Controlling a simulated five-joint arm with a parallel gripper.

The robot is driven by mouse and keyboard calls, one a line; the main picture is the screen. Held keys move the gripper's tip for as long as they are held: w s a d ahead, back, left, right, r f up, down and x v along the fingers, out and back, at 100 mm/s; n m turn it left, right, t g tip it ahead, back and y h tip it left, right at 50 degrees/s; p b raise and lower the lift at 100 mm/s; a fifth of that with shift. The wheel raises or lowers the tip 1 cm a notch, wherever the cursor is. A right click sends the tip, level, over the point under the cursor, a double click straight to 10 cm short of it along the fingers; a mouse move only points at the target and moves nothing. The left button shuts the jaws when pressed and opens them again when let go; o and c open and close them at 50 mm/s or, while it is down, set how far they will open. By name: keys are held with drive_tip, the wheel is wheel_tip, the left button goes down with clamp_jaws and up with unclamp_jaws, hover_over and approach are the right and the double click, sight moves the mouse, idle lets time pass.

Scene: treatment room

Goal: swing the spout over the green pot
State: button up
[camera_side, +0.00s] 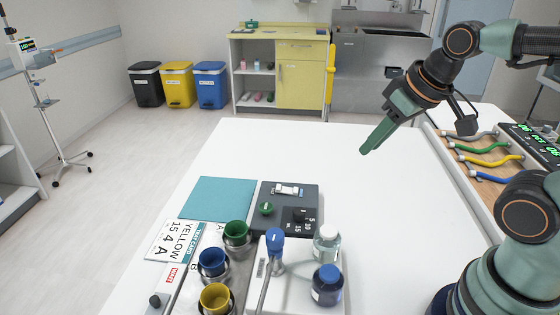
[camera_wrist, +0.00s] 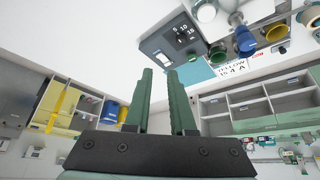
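The green pot (camera_side: 237,233) stands in a metal holder at the far end of a row, with the blue pot (camera_side: 213,262) and the yellow pot (camera_side: 216,298) nearer. The spout appears to be the thin metal tube (camera_side: 263,288) beside the row. It runs from the blue-topped post (camera_side: 274,240) towards the picture's bottom edge, on the yellow pot's side and away from the green pot. Its end is not clear. My gripper (camera_side: 364,151) is well above the table, right of and beyond these things. In the wrist view (camera_wrist: 159,72) its fingers are apart with nothing between them.
A clear bottle (camera_side: 327,245) and a blue bottle (camera_side: 327,285) stand right of the post. A dark panel with a green knob (camera_side: 267,209), a teal mat (camera_side: 218,199) and a test card (camera_side: 175,241) lie around the pots. The white table (camera_side: 345,190) is bare below my gripper.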

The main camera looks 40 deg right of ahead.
drive_tip(key=o, duration=0.5)
drive_tip(key=shift+w+a+r, duration=0.1)
drive_tip(key=shift+w+a, duration=0.1)
drive_tip(key=shift+a, duration=0.15)
drive_tip(key=shift+o, duration=0.6)
drive_tip(key=w+a+g, duration=0.2)
drive_tip(key=w+a, duration=0.1)
drive_tip(key=a, duration=0.4)
drive_tip(key=shift+a+r+g+y, duration=0.3)
drive_tip(key=shift+a+g+y, duration=0.1)
drive_tip(key=m+g, duration=0.1)
drive_tip(key=g, duration=0.2)
approach(275, 234)
drive_tip(key=shift+h, duration=0.4)
drive_tip(key=f, duration=0.8)
drive_tip(key=shift+s+a+f, duration=0.1)
drive_tip(key=shift+a+f, duration=0.25)
drive_tip(key=shift+f, duration=0.05)
clamp_jaws()
drive_tip(key=shift+r, duration=0.1)
